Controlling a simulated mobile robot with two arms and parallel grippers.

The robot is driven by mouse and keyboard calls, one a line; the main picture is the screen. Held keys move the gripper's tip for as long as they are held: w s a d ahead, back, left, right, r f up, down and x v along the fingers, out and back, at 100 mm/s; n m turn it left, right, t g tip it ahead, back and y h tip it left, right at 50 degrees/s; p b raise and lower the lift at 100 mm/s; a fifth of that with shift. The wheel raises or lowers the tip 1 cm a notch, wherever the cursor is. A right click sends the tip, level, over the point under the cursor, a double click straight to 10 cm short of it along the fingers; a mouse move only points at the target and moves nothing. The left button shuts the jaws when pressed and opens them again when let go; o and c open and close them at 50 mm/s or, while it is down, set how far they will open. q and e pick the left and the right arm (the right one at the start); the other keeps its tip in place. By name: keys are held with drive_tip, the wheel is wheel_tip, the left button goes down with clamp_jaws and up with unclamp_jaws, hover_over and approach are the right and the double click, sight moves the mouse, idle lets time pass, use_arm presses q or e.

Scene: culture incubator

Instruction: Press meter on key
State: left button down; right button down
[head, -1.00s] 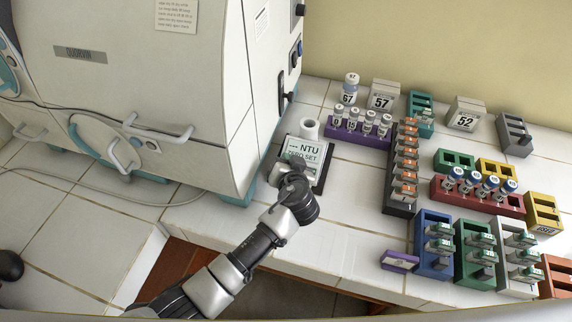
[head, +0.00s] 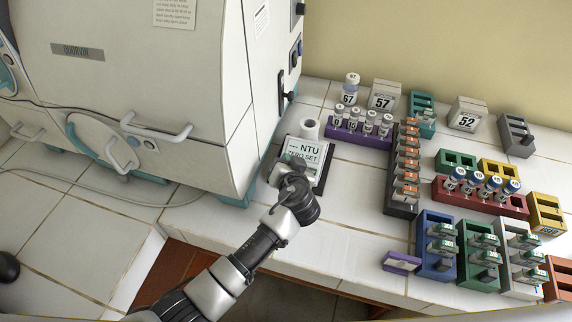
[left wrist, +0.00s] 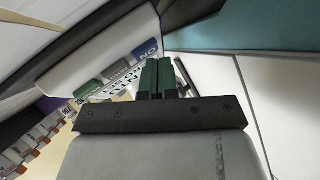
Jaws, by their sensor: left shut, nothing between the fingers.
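The meter (head: 313,162) stands on the white tiled bench beside the big cabinet. Its screen (head: 307,150) reads "--- NTU" and "ZERO SET". A white round part (head: 309,129) is at its back. My left gripper (head: 287,171) is over the meter's front part and hides its keys in the head view. In the left wrist view its dark green fingers (left wrist: 159,79) are shut with nothing between them. Beyond them show a green key (left wrist: 145,52), a blue key (left wrist: 116,70) and a grey key (left wrist: 88,88) on the meter. I cannot tell whether the fingertips touch a key. My right gripper is not in view.
The incubator cabinet (head: 150,100) rises close to the left of the meter. A purple rack (head: 357,137) with several vials and a dark rack (head: 401,208) stand to the right. More coloured racks are farther right. Bare tiles (head: 345,215) lie right of my arm.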

use_arm(q)
drive_tip(key=shift+f, duration=0.2)
idle(0.5)
drive_tip(key=shift+s+a+r+p, duration=0.1)
drive_tip(key=shift+s+r+p, duration=0.05)
drive_tip(key=shift+r+p, duration=0.15)
drive_tip(key=shift+s+r+p, duration=0.15)
drive_tip(key=shift+r, duration=0.25)
drive_tip(key=r+p, duration=0.1)
drive_tip(key=s+r+p, duration=0.1)
drive_tip(key=r+p, duration=0.1)
drive_tip(key=s+r+p, duration=0.1)
drive_tip(key=shift+s+a+r, duration=0.1)
drive_tip(key=shift+a+r, duration=0.15)
drive_tip(key=shift+a, duration=0.1)
drive_tip(key=shift+f, duration=0.1)
idle(0.3)
